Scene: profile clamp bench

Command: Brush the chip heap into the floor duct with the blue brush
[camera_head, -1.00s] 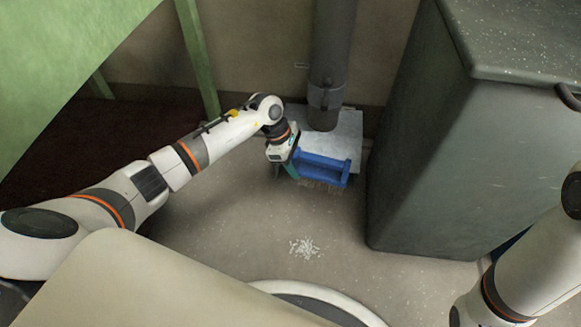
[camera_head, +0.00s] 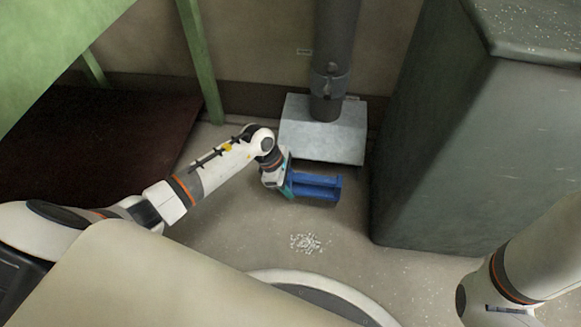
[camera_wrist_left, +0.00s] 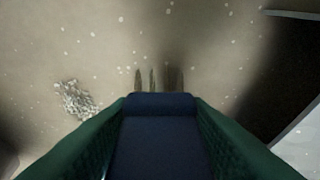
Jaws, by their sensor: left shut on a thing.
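The blue brush (camera_head: 316,187) is held by my left gripper (camera_head: 288,185) above the floor, between the duct and the chip heap. In the left wrist view the two green fingers are shut on the dark blue brush handle (camera_wrist_left: 160,140). The white chip heap (camera_head: 305,243) lies on the floor, nearer to me than the brush. It also shows at the left of the left wrist view (camera_wrist_left: 77,99). The floor duct (camera_head: 322,128) is a grey metal hood at the wall with a vertical pipe. My right arm shows at the lower right; its gripper is not in view.
A large dark grey bin (camera_head: 450,150) stands to the right of the duct. A green frame (camera_head: 201,60) and a dark red surface (camera_head: 110,135) are at the left. The floor between heap and duct is clear apart from the brush and scattered specks.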

